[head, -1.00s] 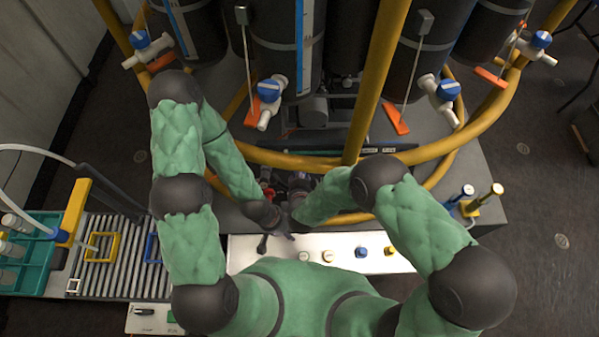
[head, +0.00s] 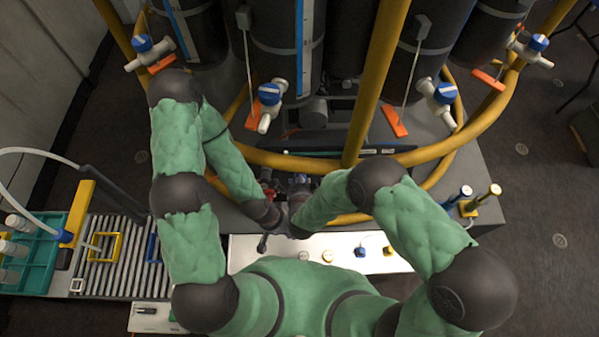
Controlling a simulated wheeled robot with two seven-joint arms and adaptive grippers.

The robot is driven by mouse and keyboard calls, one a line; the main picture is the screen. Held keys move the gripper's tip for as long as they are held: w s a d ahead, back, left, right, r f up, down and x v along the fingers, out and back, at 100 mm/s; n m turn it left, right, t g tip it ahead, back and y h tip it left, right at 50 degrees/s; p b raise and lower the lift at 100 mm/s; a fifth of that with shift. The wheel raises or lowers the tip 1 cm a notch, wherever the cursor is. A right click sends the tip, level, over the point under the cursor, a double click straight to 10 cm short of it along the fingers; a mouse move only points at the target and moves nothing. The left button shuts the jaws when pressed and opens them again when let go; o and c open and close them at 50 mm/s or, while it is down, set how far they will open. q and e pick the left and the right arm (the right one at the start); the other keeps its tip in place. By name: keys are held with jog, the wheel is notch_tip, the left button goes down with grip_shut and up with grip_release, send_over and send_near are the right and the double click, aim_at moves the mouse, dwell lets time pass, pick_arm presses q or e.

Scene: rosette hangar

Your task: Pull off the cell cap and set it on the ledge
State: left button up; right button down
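My two forearms meet at the middle of the picture, in front of the hoop of yellow pipe. My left gripper (head: 269,191) and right gripper (head: 298,186) are small, dark and crowded together there, with a bit of red beside the left one. I cannot tell their fingers apart or see what they hold. The cell cap cannot be made out; my wrists and the pipe crowd that spot. A white ledge (head: 290,246) runs just in front of the wrists, partly behind my body. It carries several small round knobs or caps, including a blue one (head: 360,252) and a yellow one (head: 387,251).
Dark tanks (head: 280,60) with blue-handled valves (head: 269,94) and orange tags stand behind the yellow pipe (head: 375,80). A ribbed rack (head: 128,255) and a teal tube holder (head: 38,248) lie at the left. A yellow-and-blue fitting (head: 468,205) stands at the right.

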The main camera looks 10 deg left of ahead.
jog(key=p+v, duration=0.2)
jog(key=v, duration=0.2)
jog(key=shift+p, duration=0.3)
dwell(0.6)
